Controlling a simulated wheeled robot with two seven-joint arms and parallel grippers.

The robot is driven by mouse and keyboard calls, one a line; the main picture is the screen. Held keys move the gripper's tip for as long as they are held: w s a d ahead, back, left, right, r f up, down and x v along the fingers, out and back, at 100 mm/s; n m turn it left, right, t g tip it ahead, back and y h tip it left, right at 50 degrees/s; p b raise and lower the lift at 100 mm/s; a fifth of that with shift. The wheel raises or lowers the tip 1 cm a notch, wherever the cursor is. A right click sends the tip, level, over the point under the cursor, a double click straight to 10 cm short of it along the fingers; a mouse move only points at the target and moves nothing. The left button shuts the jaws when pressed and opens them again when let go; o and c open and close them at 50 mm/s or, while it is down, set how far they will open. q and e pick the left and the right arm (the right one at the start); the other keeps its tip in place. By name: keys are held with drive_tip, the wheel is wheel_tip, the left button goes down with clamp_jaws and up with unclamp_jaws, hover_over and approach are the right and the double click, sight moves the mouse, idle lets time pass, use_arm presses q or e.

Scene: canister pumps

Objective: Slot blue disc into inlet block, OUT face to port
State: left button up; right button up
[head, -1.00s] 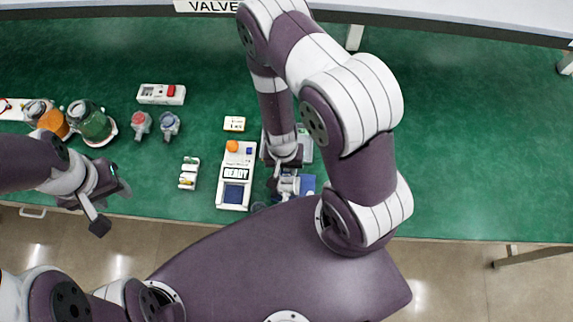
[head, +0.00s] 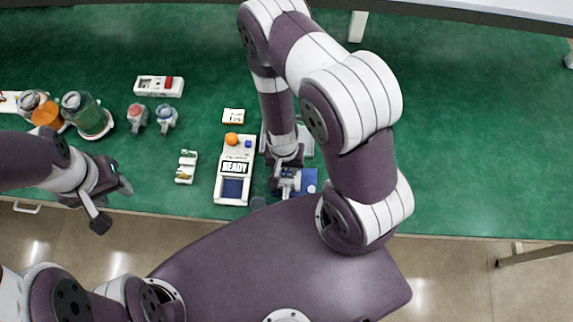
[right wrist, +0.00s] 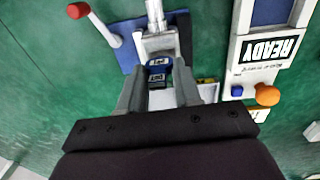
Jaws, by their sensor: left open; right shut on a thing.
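My right gripper (right wrist: 159,78) is shut on a small dark-blue disc (right wrist: 157,69) with white label patches; its lettering is too small to read. Just past the fingertips in the right wrist view is a pale grey block (right wrist: 157,43), which I take for the inlet block, on a blue plate (right wrist: 128,57). The disc is at the block's near side; I cannot tell whether it touches or has entered. In the head view my right gripper (head: 287,162) is over the block (head: 286,184), beside the blue plate (head: 308,182). My left gripper (head: 111,204) is open and empty at the table's front edge.
A READY panel (head: 221,190) with an orange knob (head: 231,139) stands left of my right gripper. A red-tipped lever (right wrist: 78,11) is near the block. Two small pumps (head: 137,114), (head: 167,116), jars (head: 84,113) and a switch box (head: 158,86) stand left. The table's right side is clear.

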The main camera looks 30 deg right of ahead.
sight(286, 170)
idle(0.7)
drive_tip(key=shift+p, duration=0.5)
drive_tip(key=shift+f+b, duration=1.35)
drive_tip(key=shift+f, duration=0.25)
drive_tip(key=o, duration=1.1)
drive_tip(key=shift+c, duration=0.2)
wheel_tip(286, 170, up, 13)
drive_tip(key=p, duration=0.4)
drive_tip(key=shift+w+a, duration=0.25)
drive_tip(key=shift+a, duration=0.2)
